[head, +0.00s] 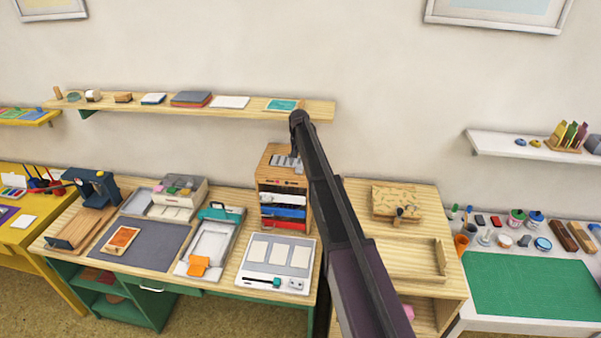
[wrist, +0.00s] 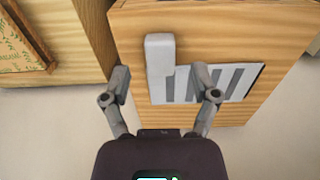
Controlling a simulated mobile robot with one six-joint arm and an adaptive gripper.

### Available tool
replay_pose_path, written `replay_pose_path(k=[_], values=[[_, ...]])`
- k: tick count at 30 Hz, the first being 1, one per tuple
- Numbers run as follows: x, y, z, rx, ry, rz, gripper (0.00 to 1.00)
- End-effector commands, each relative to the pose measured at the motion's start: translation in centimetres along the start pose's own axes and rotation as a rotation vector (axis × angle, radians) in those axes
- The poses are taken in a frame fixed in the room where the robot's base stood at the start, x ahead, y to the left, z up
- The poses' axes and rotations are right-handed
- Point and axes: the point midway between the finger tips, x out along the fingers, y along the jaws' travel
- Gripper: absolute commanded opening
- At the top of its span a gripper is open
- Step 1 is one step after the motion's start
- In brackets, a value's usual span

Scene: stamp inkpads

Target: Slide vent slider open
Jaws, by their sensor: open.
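The vent slider is a pale grey handle (wrist: 160,52) on the wooden top of a small cabinet. Beside and below the handle is a light vent plate (wrist: 238,82) with several dark slots. In the head view the vent plate (head: 283,161) is small on top of the wooden cabinet (head: 268,180). My gripper (wrist: 160,71) is open, with one finger on each side of the handle and a gap showing on both sides. Whether it touches the handle from above cannot be told. In the head view my gripper (head: 297,135) is over the cabinet top, partly hidden by my arm.
The cabinet stands at the back of a wooden desk (head: 222,283), with colored trays (head: 284,212) in its front. A wall shelf (head: 240,103) runs behind and above it. A wooden side table (head: 428,205) stands to the right. A white panel (head: 276,268) lies in front.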

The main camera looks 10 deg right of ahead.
Motion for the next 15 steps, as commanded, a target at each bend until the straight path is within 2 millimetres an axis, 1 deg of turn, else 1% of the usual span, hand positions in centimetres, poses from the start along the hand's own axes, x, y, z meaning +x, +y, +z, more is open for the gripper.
replay_pose_path(k=[1,6,15], values=[[0.8,0.0,0.0,0.000,0.000,0.000,0.77],[2.0,0.0,0.0,0.000,0.000,0.000,0.77],[2.9,0.0,0.0,0.000,0.000,0.000,0.77]])
